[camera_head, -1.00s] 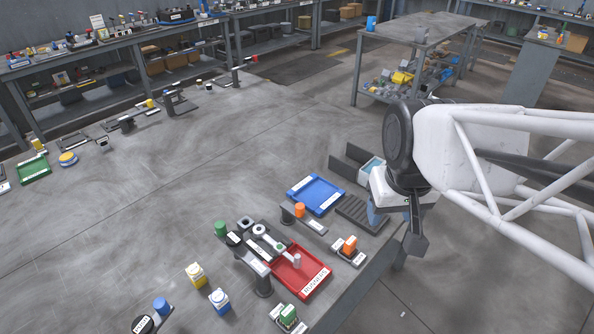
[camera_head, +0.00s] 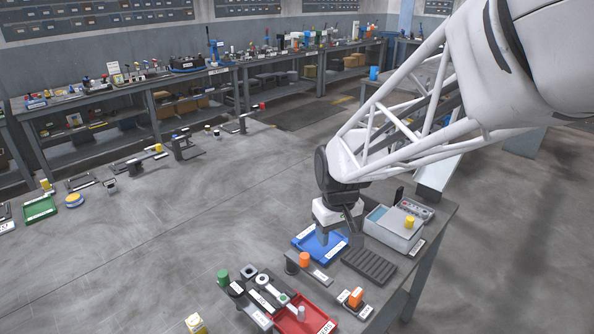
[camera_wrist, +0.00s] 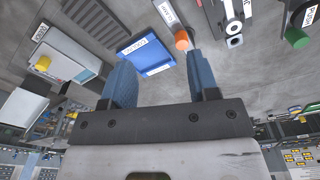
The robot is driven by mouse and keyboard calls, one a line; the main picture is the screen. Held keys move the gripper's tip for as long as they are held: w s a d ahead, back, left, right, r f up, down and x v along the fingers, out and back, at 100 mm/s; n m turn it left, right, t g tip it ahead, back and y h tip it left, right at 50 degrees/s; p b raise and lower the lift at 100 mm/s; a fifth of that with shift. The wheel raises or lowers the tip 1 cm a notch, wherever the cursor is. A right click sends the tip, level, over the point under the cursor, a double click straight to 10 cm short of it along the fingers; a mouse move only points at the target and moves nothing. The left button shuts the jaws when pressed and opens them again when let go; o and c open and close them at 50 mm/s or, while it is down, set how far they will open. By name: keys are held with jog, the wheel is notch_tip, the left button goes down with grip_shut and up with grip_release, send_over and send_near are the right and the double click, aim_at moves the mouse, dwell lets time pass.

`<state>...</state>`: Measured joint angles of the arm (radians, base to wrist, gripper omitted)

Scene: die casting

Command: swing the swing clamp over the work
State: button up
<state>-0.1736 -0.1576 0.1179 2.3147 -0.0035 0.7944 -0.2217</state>
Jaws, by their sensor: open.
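The swing clamp appears to be the grey arm with a round pivot top (camera_head: 263,280) on a dark labelled fixture at the front of the table. Its arm slants toward the lower right, ending at a pale upright knob (camera_head: 301,313) over the red tray (camera_head: 318,322). In the wrist view, part of this fixture (camera_wrist: 232,22) shows at the top, right of centre, cut by the frame edge. I cannot tell what work is under the clamp. My gripper (camera_head: 325,234) is open and empty above the blue tray (camera_head: 309,245), behind and right of the clamp. Its blue fingers (camera_wrist: 163,82) show wide apart.
An orange knob (camera_head: 304,259) on a labelled plate stands between my gripper and the clamp. A green knob (camera_head: 223,276) is left of the clamp, and an orange block (camera_head: 356,297) right. A dark ribbed rack (camera_head: 369,265) and grey box (camera_head: 393,229) lie right.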

jog(key=n, duration=0.2)
send_over(304, 255)
jog(key=shift+g, duration=0.4)
notch_tip(304, 255, down, 8)
jog(key=shift+f, duration=0.15)
jog(key=shift+f, duration=3.9)
jog(key=shift+c, duration=0.5)
grip_shut()
